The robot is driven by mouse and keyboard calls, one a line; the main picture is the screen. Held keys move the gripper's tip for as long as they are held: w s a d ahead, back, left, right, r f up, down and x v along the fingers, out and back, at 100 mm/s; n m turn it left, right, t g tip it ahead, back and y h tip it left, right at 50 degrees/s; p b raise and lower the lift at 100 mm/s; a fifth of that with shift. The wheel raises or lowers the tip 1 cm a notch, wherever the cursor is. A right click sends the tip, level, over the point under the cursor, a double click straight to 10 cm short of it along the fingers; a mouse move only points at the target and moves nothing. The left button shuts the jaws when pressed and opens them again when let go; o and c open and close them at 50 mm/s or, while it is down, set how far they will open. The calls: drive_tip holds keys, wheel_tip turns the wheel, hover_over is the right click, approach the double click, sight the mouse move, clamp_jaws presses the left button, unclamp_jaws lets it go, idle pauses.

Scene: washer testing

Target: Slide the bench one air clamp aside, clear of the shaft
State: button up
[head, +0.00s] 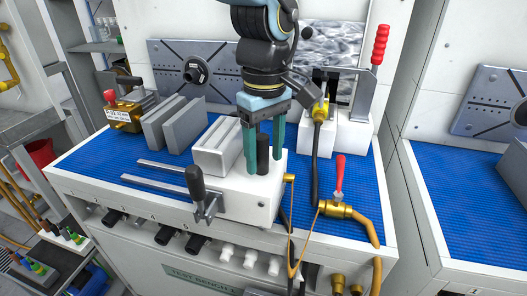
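A white block (238,200) with a grey slotted jaw (217,146) on top sits on two grey rails (160,183) on test bench one; it looks like the air clamp. A black upright post (263,155) rises from its right part. My gripper (264,160) points down, with one teal finger on each side of this post. I cannot tell whether the fingers touch it. A lever with a black knob (195,184) stands at the block's front. A dark round hub (196,70) on the grey back plate may be the shaft; this is not certain.
Grey blocks (172,124) and a brass unit (125,113) stand at left. A white fixture with a red-handled lever (376,50) stands at back right. A brass valve with a red handle (339,180) and hoses sit at right front. Blue mat (105,155) is clear at front left.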

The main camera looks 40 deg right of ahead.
drive_tip(key=shift+r, duration=0.1)
wheel_tip(320, 180, up, 11)
drive_tip(key=shift+f+b, duration=0.2)
drive_tip(key=shift+b, duration=0.45)
drive_tip(key=shift+w, duration=0.1)
idle(0.6)
drive_tip(key=w+a+f+t, duration=0.1)
drive_tip(key=w+a+f, duration=0.4)
drive_tip(key=w+a, duration=0.45)
drive_tip(key=w+a+f, duration=0.4)
drive_tip(key=w+a, duration=0.3)
drive_tip(key=w, duration=0.5)
drive_tip(key=w+a+f, duration=0.1)
drive_tip(key=a+f, duration=0.2)
drive_tip(key=a, duration=0.7)
drive_tip(key=w+a+f, duration=0.1)
drive_tip(key=a+f, duration=0.3)
drive_tip(key=a, duration=0.7)
drive_tip(key=shift+a+f+t, duration=0.15)
drive_tip(key=shift+f+t, duration=0.1)
drive_tip(key=shift+t, duration=0.05)
